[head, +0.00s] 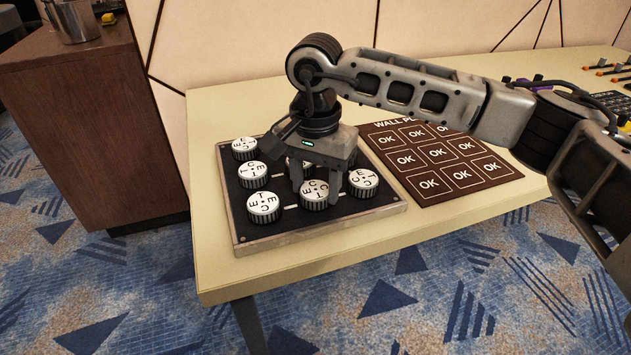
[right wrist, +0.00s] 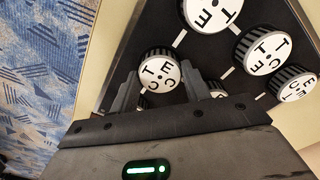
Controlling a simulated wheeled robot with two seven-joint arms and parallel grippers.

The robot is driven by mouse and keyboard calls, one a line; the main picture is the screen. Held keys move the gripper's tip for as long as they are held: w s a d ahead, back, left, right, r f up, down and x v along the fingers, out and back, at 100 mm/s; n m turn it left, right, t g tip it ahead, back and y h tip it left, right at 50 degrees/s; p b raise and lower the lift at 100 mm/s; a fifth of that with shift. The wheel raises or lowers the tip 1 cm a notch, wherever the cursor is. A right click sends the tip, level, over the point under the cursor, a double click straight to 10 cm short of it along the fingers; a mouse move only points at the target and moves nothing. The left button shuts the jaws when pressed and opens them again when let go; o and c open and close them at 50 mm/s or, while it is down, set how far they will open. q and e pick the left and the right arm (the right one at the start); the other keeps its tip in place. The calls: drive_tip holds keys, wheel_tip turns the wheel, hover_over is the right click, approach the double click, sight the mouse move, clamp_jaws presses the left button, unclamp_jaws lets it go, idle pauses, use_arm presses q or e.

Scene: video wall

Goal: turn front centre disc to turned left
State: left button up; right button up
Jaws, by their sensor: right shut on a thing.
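A black board in a pale frame (head: 320,232) lies on the table and carries rows of round white discs with ribbed dark sides and black letters. The front centre disc (head: 317,188) is partly hidden by my right gripper (head: 316,195), which points down with one finger on each side of it and is shut on it. In the right wrist view this disc (right wrist: 160,72) sits between the two fingertips (right wrist: 161,90). The front left disc (head: 264,206) and the front right disc (head: 362,183) stand close on either side. My left gripper is not in view.
A dark sheet with several OK boxes (head: 461,176) lies right of the board. The pale table (head: 300,282) is bare along its front edge. A brown cabinet (head: 90,130) with a metal pot (head: 74,18) stands at the left. Small controls (head: 612,70) show at far right.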

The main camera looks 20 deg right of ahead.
sight(315, 189)
drive_tip(key=shift+r, duration=0.15)
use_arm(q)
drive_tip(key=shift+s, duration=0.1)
use_arm(e)
drive_tip(key=o, duration=1)
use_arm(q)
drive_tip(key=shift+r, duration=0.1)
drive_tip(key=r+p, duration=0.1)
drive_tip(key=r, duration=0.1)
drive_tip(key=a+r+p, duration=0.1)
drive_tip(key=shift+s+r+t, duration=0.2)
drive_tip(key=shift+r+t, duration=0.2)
use_arm(e)
wheel_tip(315, 189, up, 16)
